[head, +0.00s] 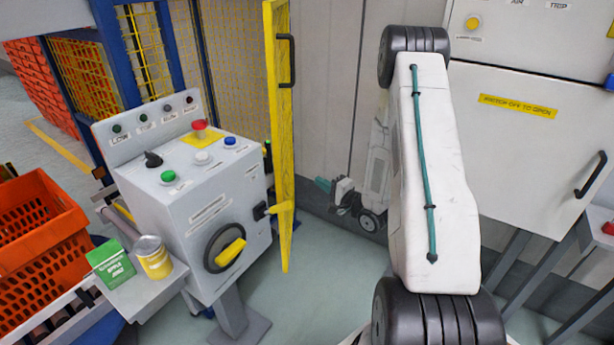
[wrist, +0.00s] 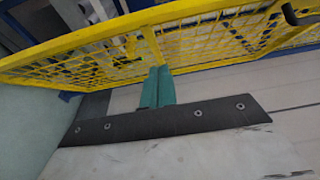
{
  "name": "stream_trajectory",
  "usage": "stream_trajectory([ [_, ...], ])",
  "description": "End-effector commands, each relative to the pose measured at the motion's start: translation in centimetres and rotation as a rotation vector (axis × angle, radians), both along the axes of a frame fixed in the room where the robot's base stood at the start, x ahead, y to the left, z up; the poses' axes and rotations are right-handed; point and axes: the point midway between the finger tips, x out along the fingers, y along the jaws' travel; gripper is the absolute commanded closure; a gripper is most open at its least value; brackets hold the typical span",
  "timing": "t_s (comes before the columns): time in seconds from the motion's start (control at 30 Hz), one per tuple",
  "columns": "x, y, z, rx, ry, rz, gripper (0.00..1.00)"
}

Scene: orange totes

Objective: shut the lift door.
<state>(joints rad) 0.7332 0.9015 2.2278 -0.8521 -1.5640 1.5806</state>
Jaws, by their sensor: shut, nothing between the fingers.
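The lift door is a yellow-framed mesh door (head: 279,150), seen nearly edge-on in the head view, standing open beside the control box. Its black handle (head: 287,62) is on the upper part of the door. In the wrist view the yellow mesh door (wrist: 215,45) spans the top, and a dark handle (wrist: 291,15) shows at the upper right. My gripper (head: 319,184) is just right of the door in the head view, with its teal fingers towards it. In the wrist view my gripper (wrist: 158,72) is shut and empty, its tips close to the door's frame; contact cannot be told.
A grey control box (head: 200,195) with buttons and a yellow rotary switch stands left of the door. A green box (head: 110,264) and a yellow tin (head: 153,257) sit on its side shelf. An orange tote (head: 40,245) is far left. A white cabinet (head: 530,125) stands right.

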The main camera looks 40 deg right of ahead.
Motion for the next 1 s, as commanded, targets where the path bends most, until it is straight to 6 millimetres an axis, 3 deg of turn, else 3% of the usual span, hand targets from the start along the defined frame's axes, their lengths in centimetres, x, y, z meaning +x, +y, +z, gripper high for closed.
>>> stream_trajectory([
  [0.5, 9.9, 2.0, 0.0, 0.000, 0.000, 0.005, 1.00],
  [0.7, 11.3, 3.9, 0.0, 0.000, 0.001, 0.001, 1.00],
  [1.0, 11.7, 4.3, 0.0, -0.001, 0.002, -0.002, 1.00],
])
